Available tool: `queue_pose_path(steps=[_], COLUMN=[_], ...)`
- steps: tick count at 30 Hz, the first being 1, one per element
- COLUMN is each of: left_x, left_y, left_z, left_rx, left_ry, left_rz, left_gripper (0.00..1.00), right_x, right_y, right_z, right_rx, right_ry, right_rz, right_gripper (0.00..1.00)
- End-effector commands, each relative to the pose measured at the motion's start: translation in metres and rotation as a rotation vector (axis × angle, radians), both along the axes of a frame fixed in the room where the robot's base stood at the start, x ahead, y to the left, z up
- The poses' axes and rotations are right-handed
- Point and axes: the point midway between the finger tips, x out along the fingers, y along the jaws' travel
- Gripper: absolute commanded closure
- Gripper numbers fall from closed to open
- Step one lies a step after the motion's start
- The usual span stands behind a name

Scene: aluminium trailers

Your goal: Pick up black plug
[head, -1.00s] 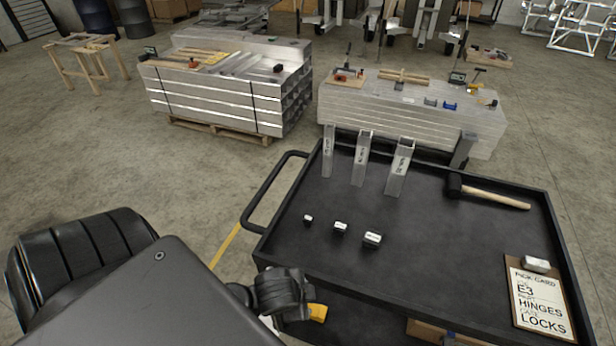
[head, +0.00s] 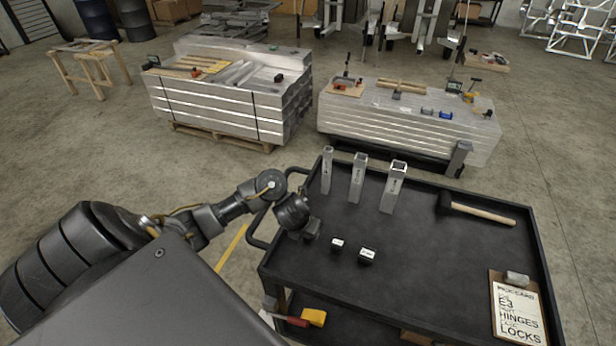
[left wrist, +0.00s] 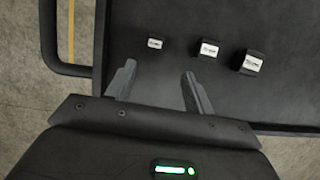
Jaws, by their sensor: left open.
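Three black plugs with white labels stand in a row on the dark cart top. In the left wrist view they are a small plug (left wrist: 155,43), a middle plug (left wrist: 208,51) and a larger plug (left wrist: 247,62). In the head view I see the middle plug (head: 337,244) and the larger plug (head: 367,256); the small one is hidden by my left gripper (head: 311,230). That gripper is over the cart's left part. In the wrist view its fingers (left wrist: 158,75) are apart and empty, with the small plug just beyond them. My right gripper is not in view.
The cart (head: 430,260) has a raised rim and a side handle (head: 258,215). Upright metal tubes (head: 358,178) stand at its back. A mallet (head: 478,210) and a clipboard (head: 517,312) lie on the right. The middle of the cart top is clear.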

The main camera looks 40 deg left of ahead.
Motion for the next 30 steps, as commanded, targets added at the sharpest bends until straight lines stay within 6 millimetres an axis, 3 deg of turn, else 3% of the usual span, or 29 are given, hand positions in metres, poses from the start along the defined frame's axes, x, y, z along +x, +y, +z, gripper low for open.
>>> queue_pose_path(steps=[8, 16, 21, 30], left_x=[0.004, 0.010, 0.018, 0.022], left_y=[0.001, 0.004, 0.009, 0.011], left_z=[-0.004, -0.027, -0.049, -0.056], left_rx=[0.006, 0.003, 0.009, 0.008], left_ry=[0.003, 0.008, 0.008, 0.006], left_rz=[-0.018, -0.009, -0.012, -0.012], left_gripper=[0.47, 0.47, 0.47, 0.47], right_x=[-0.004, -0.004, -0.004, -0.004], right_y=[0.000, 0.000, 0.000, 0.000], right_z=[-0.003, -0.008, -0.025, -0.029], right_rx=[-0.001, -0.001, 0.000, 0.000], right_ry=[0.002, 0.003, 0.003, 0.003], right_rz=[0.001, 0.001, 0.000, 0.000], right_gripper=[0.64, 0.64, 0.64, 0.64])
